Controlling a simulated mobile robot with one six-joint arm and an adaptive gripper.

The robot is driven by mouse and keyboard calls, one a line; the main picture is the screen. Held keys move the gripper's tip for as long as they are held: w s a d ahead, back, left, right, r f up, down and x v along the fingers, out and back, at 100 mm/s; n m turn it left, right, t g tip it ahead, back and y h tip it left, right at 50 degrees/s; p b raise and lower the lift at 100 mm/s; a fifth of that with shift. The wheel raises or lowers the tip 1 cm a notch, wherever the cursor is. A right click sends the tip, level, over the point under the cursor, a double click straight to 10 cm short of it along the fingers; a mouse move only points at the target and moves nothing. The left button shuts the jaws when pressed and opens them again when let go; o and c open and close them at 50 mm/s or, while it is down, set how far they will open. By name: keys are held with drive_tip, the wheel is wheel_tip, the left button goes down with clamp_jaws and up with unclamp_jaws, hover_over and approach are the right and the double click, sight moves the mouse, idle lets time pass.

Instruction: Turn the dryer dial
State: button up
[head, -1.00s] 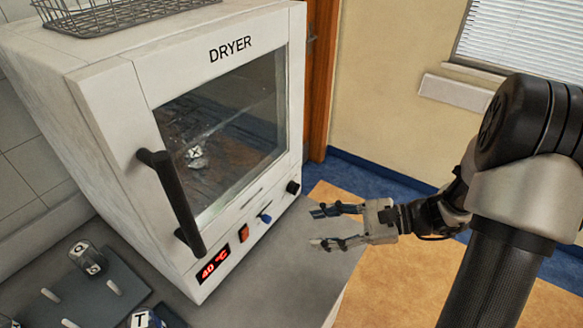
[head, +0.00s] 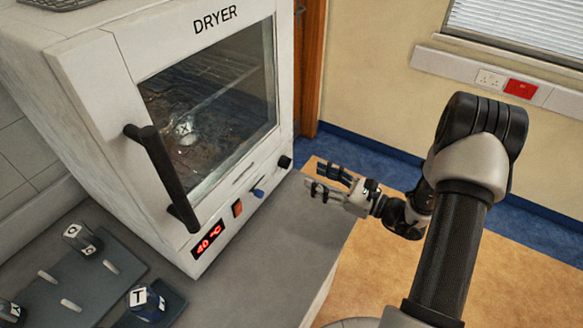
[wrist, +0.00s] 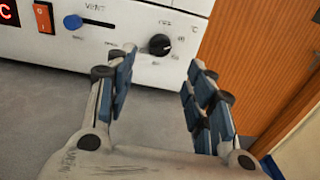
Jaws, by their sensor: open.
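The white dryer (head: 105,121) stands on the grey counter with its glass door closed. Its black dial (head: 284,162) is at the lower right of the front panel. In the wrist view the dial (wrist: 160,44) sits ahead of my gripper, beyond and between the fingertips, with printed marks around it and °C beside it. My gripper (head: 326,179) is open and empty, to the right of the dial and apart from it. In the wrist view my gripper (wrist: 158,72) shows its two blue-padded fingers spread wide.
A blue vent knob (head: 258,193), a red switch (head: 237,209) and a red 40 °C display (head: 208,240) lie left of the dial. A black door handle (head: 163,178) sticks out. Marked containers stand on the counter (head: 262,262) at left. Open floor lies right.

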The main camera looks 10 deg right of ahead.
sight(285, 163)
drive_tip(key=b+x, duration=0.1)
drive_tip(key=x, duration=0.8)
drive_tip(key=shift+c, duration=0.4)
drive_tip(key=c, duration=1)
